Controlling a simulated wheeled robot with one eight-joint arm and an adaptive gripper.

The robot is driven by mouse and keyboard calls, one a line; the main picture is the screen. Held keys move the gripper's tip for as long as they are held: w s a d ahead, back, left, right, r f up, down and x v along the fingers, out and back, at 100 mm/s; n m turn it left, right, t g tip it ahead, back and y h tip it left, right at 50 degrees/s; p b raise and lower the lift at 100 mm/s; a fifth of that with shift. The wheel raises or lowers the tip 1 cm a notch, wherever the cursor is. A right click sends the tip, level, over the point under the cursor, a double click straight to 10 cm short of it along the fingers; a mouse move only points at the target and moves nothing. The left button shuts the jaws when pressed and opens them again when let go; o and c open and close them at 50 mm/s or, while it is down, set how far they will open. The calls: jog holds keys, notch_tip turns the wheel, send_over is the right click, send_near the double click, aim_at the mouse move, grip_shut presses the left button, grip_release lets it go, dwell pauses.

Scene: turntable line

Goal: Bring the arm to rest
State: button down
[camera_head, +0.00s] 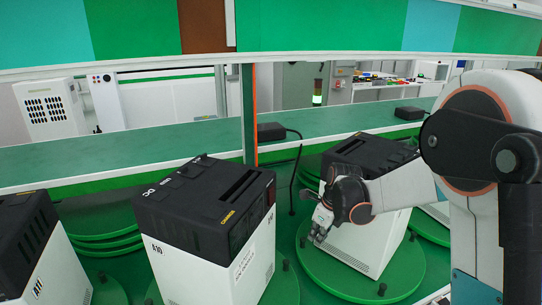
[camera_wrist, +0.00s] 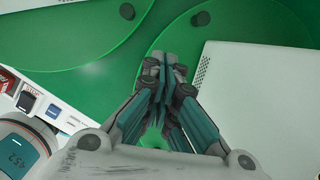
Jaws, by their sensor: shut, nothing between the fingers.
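My arm reaches in from the right in the head view. My gripper (camera_head: 318,228) hangs in front of a black-topped white machine (camera_head: 358,240), above the near edge of a green turntable (camera_head: 345,282). In the wrist view the fingers of my gripper (camera_wrist: 168,62) are together with nothing between them, over the green turntable disc (camera_wrist: 180,35). The white side of a machine (camera_wrist: 255,95) lies to the right of the fingers there. Part of the machine is hidden behind my gripper and arm in the head view.
A machine marked A10 (camera_head: 205,225) stands on a turntable left of my gripper; another machine (camera_head: 30,245) is at the far left. A green shelf (camera_head: 120,158) with black adapters (camera_head: 270,131) runs behind. A dark cable (camera_head: 294,185) hangs between the machines.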

jog(key=s+r+n+t, duration=0.1)
jog(key=s+r+n, duration=0.5)
jog(key=s+r, duration=0.15)
jog(key=s+r+n+t+h, duration=0.1)
jog(key=s+r+n+t, duration=0.1)
jog(key=s+n, duration=0.8)
jog(key=s+d+r+n+t, duration=0.1)
jog(key=s+r+n, duration=0.3)
jog(key=s+n, duration=0.6)
jog(key=shift+s+d+r+t+h, duration=0.15)
jog(key=shift+s+r+t+h, duration=0.2)
jog(key=shift+s, duration=0.55)
jog(key=c, duration=1.8)
grip_release()
jog(key=shift+s+f+n, duration=0.15)
jog(key=shift+s+n, duration=0.05)
jog(key=shift+n, duration=0.3)
jog(key=shift+w, duration=0.1)
